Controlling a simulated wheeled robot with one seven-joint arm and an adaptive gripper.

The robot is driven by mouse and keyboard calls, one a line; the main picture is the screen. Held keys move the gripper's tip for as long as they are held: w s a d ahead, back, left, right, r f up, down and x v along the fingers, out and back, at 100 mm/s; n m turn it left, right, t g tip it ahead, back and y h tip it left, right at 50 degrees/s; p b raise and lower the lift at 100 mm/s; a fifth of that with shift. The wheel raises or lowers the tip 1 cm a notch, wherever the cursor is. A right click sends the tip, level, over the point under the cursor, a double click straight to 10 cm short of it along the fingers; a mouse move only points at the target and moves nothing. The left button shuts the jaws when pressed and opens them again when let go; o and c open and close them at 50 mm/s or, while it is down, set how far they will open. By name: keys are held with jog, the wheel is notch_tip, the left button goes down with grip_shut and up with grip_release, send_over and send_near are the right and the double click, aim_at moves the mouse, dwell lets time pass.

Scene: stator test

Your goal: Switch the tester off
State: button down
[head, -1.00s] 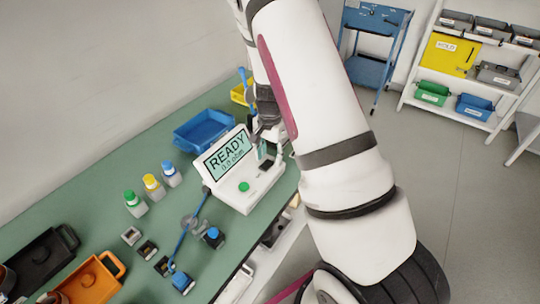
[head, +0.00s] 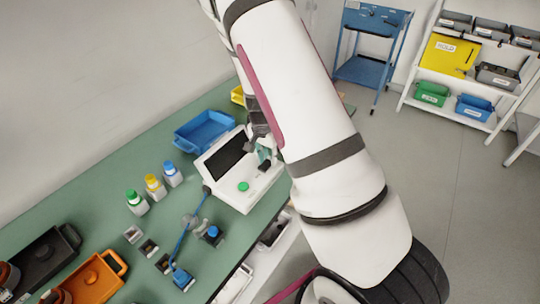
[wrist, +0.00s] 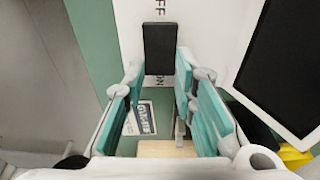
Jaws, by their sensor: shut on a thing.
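The tester (head: 262,190) is a white box on the green bench, with a green button (head: 243,186) on its front. Its screen (head: 224,157) is dark; the dark screen also shows in the wrist view (wrist: 297,65). The wrist view shows a black switch (wrist: 160,45) on a white panel, between an OFF label at its top and a partly covered ON label at its bottom. My gripper (wrist: 158,72) is shut on the switch, one teal finger on each side of its lower end. In the head view my gripper (head: 264,150) is partly hidden by my arm.
A blue tray (head: 204,133) stands behind the tester. Several capped bottles (head: 154,187), an orange tray (head: 95,285) and a black tray (head: 45,262) stand to the left. A blue-handled probe (head: 190,240) lies in front. Shelves (head: 470,75) and a blue cart (head: 365,65) stand away right.

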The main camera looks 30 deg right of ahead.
aim_at(262, 169)
jog(key=shift+s+a+r+h+p, duration=0.15)
jog(key=shift+h+p, duration=0.15)
jog(key=shift+h, duration=0.3)
jog(key=shift+t, duration=0.3)
jog(key=c, duration=1.3)
grip_release()
jog(key=v, duration=1.2)
jog(key=shift+a, duration=0.1)
